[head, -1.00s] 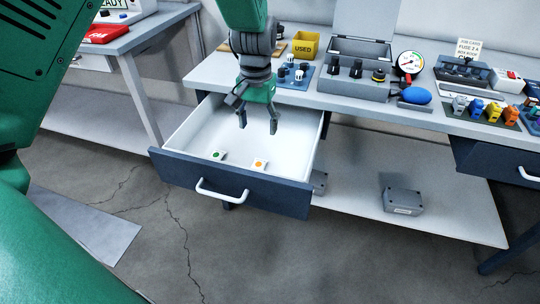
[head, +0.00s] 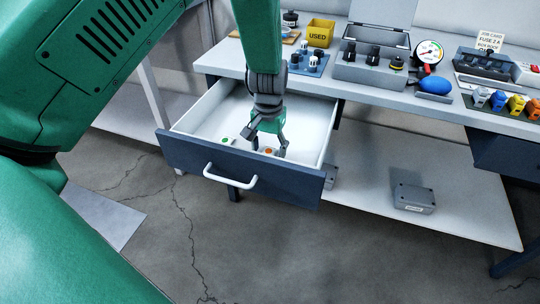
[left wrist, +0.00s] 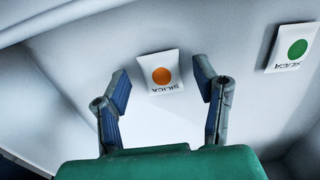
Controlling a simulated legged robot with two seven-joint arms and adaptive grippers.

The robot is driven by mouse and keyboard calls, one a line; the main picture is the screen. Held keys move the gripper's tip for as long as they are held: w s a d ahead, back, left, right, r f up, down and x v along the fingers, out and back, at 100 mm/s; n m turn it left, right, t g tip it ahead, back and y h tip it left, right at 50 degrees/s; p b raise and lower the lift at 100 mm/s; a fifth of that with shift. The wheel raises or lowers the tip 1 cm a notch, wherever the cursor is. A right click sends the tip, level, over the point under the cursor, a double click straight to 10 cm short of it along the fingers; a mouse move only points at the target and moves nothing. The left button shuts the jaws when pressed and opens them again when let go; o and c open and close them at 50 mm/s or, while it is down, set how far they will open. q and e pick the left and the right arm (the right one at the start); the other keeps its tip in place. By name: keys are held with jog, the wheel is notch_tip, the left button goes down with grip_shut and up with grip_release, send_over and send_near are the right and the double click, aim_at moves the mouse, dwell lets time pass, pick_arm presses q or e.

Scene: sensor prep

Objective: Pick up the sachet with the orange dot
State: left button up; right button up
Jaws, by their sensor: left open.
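The sachet with the orange dot (left wrist: 161,72) is a small white packet marked SILICA, lying flat on the drawer floor. In the head view its orange dot (head: 268,151) shows just beside my fingers. My left gripper (head: 268,148) is open and empty, inside the drawer and pointing down. In the left wrist view the sachet lies ahead of and between the two spread fingertips (left wrist: 162,92), untouched as far as I can see. A sachet with a green dot (left wrist: 293,47) lies to the right there; in the head view it is left of the gripper (head: 226,141). My right gripper is not in view.
The open drawer (head: 240,172) has a dark front with a white handle, and its walls surround my gripper. The bench top (head: 330,88) above holds a yellow USED bin (head: 319,33), a grey case (head: 372,68), a gauge (head: 429,52) and a blue bulb (head: 435,86).

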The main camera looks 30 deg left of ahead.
pick_arm(q)
jog(key=shift+f, duration=0.5)
jog(key=shift+a, duration=0.1)
jog(key=c, duration=0.9)
jog(key=shift+r, duration=0.1)
jog(key=shift+r, duration=0.1)
